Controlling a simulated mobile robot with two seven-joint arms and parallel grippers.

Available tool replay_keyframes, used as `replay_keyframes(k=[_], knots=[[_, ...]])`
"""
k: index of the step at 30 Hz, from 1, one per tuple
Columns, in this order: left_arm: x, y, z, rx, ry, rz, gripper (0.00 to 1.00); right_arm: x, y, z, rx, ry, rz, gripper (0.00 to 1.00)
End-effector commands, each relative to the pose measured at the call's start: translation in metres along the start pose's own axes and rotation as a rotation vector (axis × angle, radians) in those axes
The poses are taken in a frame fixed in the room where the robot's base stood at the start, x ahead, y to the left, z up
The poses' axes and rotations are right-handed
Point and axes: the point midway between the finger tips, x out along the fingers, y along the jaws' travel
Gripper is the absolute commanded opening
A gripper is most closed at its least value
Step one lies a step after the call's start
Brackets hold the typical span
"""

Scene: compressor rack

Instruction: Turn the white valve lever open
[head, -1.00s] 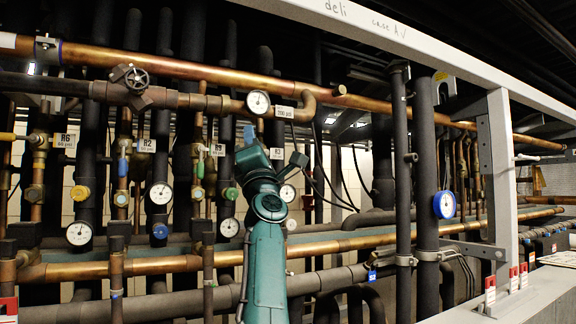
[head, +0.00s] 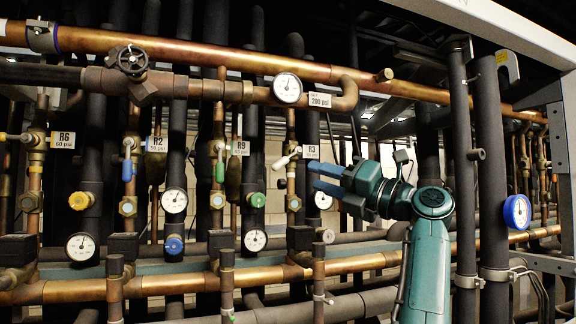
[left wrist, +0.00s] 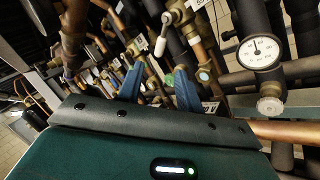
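The white valve lever (head: 283,162) is on a brass valve by the R3 tag (head: 311,152), tilted down to the left. In the left wrist view the white lever (left wrist: 161,45) hangs beyond the fingertips, slightly above the gap between them. My left gripper (head: 313,177) is just right of the lever and a little lower in the head view, with blue fingers pointing left. The fingers are apart and empty; the left wrist view shows the same open gap (left wrist: 160,72). No contact with the lever shows. My right gripper is not in view.
Other valves have a green lever (head: 220,171), a blue lever (head: 127,170) and a yellow lever (head: 13,137). A pressure gauge (head: 287,88) hangs above. A copper pipe (head: 215,73) crosses overhead. A dark vertical pipe (head: 461,170) stands right of my arm.

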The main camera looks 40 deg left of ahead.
Motion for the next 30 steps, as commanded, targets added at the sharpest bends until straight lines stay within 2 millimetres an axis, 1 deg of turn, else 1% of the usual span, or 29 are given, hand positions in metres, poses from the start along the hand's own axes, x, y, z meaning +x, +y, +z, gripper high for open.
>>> replay_keyframes(k=[1, 9, 12, 15, 18, 21, 29, 30], knots=[[0.011, 0.001, -0.001, -0.002, 0.005, 0.002, 0.36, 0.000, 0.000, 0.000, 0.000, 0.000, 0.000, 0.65], [0.069, 0.001, 0.000, -0.002, 0.003, 0.003, 0.36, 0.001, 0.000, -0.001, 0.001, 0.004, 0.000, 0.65], [0.086, 0.001, 0.000, -0.002, 0.001, 0.003, 0.36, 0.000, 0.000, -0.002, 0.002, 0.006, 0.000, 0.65], [0.098, 0.001, 0.001, -0.002, 0.000, 0.002, 0.36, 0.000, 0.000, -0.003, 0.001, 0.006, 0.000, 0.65], [0.106, 0.001, 0.001, -0.002, -0.001, 0.002, 0.36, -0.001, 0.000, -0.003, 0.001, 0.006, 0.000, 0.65], [0.109, 0.001, 0.001, -0.002, -0.001, 0.001, 0.36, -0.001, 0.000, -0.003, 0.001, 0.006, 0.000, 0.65], [0.110, 0.001, 0.000, -0.003, -0.002, 0.001, 0.36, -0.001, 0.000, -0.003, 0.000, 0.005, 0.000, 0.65], [0.110, 0.001, 0.000, -0.003, -0.002, 0.001, 0.33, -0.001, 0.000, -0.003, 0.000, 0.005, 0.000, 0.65]])
